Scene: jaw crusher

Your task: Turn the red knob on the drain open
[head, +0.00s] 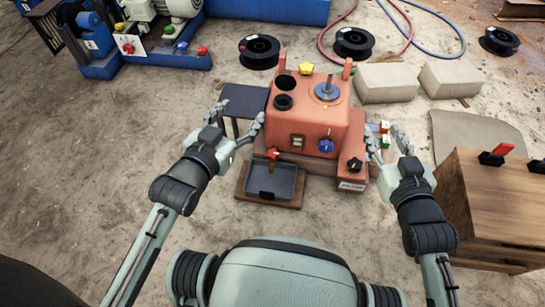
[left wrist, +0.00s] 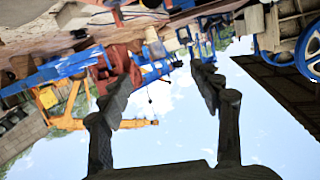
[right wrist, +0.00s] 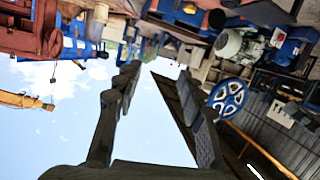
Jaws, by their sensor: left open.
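The red knob (head: 273,154) sits on the drain at the lower front left of the orange machine (head: 318,108). It is just above a grey drain tray (head: 272,194) on a wooden base. My left gripper (head: 242,112) is open and empty, up and left of the red knob and apart from it, by the machine's left side. Its spread fingers also show in the left wrist view (left wrist: 160,75). My right gripper (head: 385,133) is open at the machine's right side, away from the red knob. Its parted fingers show in the right wrist view (right wrist: 145,75). Neither wrist view clearly shows the red knob.
The machine also carries a blue knob (head: 326,146) and a black knob (head: 355,165). A small dark table (head: 243,98) stands behind my left gripper. A wooden crate (head: 492,200) with a red-handled switch stands at the right. The ground left of the tray is clear.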

